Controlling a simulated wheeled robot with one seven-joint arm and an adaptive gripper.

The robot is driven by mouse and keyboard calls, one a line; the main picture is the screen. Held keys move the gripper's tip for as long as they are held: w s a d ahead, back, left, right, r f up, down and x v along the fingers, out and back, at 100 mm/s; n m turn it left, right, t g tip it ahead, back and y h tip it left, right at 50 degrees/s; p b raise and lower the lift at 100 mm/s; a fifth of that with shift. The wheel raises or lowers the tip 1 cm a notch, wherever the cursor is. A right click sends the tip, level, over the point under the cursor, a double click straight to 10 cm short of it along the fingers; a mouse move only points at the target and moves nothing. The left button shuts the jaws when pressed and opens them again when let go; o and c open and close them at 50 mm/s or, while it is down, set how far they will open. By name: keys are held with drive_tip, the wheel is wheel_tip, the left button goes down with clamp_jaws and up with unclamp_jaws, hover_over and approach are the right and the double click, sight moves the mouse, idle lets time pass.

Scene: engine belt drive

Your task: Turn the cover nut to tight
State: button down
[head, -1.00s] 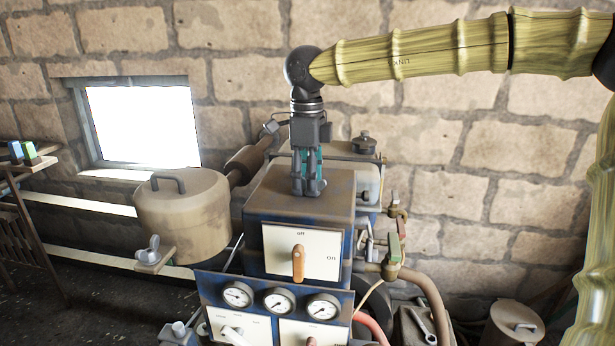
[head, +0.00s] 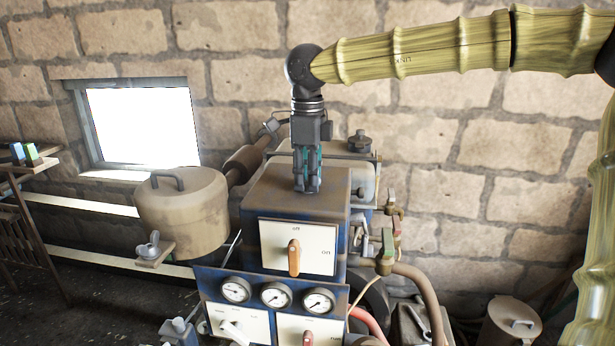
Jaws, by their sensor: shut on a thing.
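My gripper (head: 307,188) points straight down over the brown top of the blue control box (head: 262,190). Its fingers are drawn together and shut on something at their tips. The held thing is too small or too covered by the fingers to make out. I cannot pick out the cover nut for sure. A grey wing-shaped nut (head: 150,244) stands on a small wooden block at the left, well apart from my gripper.
The box front has an orange-handled switch (head: 294,258), with several gauges (head: 275,295) below. A lidded tan pot (head: 182,218) stands left of the box. Valves with a green handle (head: 387,243) and pipes are on the right. A stone wall is behind.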

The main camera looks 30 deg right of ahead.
drive_tip(key=m+p, duration=0.2)
drive_tip(key=m, duration=0.1)
drive_tip(key=shift+r+m, duration=0.15)
drive_tip(key=shift+m, duration=0.15)
drive_tip(key=m+p, duration=0.2)
drive_tip(key=m, duration=0.3)
drive_tip(key=m+p, duration=0.1)
drive_tip(key=m, duration=0.4)
drive_tip(key=shift+m, duration=2)
drive_tip(key=shift+f, duration=0.2)
drive_tip(key=c, duration=1.3)
unclamp_jaws()
drive_tip(key=shift+w, duration=0.1)
